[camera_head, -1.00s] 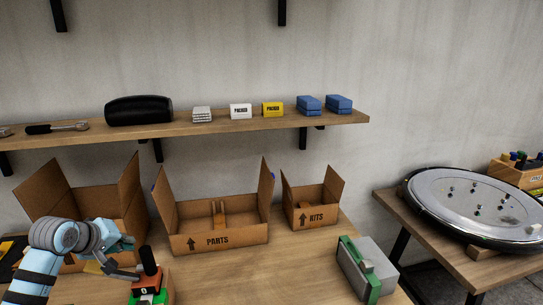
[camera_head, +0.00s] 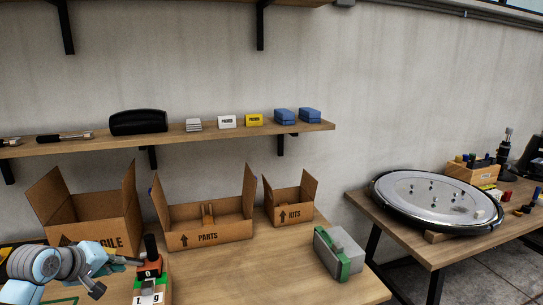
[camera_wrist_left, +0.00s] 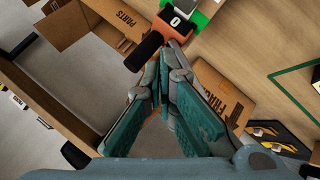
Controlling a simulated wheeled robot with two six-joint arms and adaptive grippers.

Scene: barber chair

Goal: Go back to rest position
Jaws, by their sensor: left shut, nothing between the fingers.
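My left gripper (camera_head: 118,274) is in the lower left of the head view, in front of the open cardboard box marked FRAGILE (camera_head: 112,240). It is shut with nothing between its fingers. In the left wrist view, its teal fingers (camera_wrist_left: 163,75) point up beside a black handle (camera_wrist_left: 143,53). The handle stands on an orange block (camera_head: 150,266) with a 0, above a green and white base marked with digits (camera_head: 149,290). I cannot tell whether the fingers touch the handle. My right gripper is not in view.
Open PARTS (camera_head: 207,237) and KITS (camera_head: 294,214) boxes stand on the wooden table. A grey and green case (camera_head: 341,255) is at its right. A shelf (camera_head: 185,137) runs above. A side table holds a large round disc (camera_head: 436,201). The middle of the table is clear.

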